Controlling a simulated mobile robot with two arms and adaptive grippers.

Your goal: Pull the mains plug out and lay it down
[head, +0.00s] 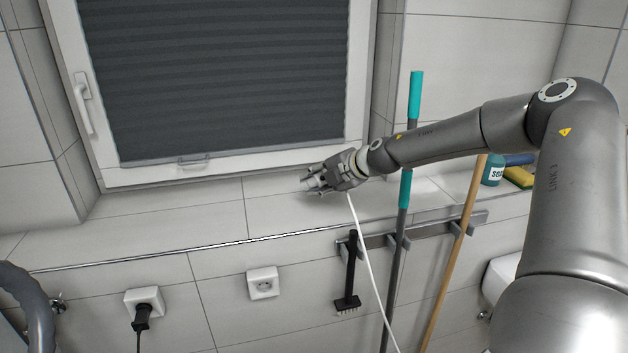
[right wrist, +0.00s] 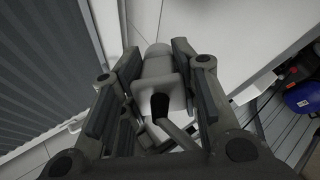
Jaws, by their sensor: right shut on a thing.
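My right gripper (head: 322,182) is shut on a pale plug, which shows between its fingers in the right wrist view (right wrist: 158,72). A white cable (head: 369,255) hangs from the gripper down over the ledge's front edge. The gripper is over the tiled ledge (head: 210,225) below the window; I cannot tell whether the plug touches it. On the wall below, a white socket (head: 263,283) is empty. Left of it, another socket (head: 137,295) holds a black plug (head: 142,318). My left gripper is not in view.
A black brush (head: 349,275), a teal-handled pole (head: 415,95) and a wooden pole (head: 452,270) stand at a wall rack right of the gripper. A soap bottle (head: 493,170) and sponge (head: 519,177) are on the ledge at right. The ledge's left part is clear.

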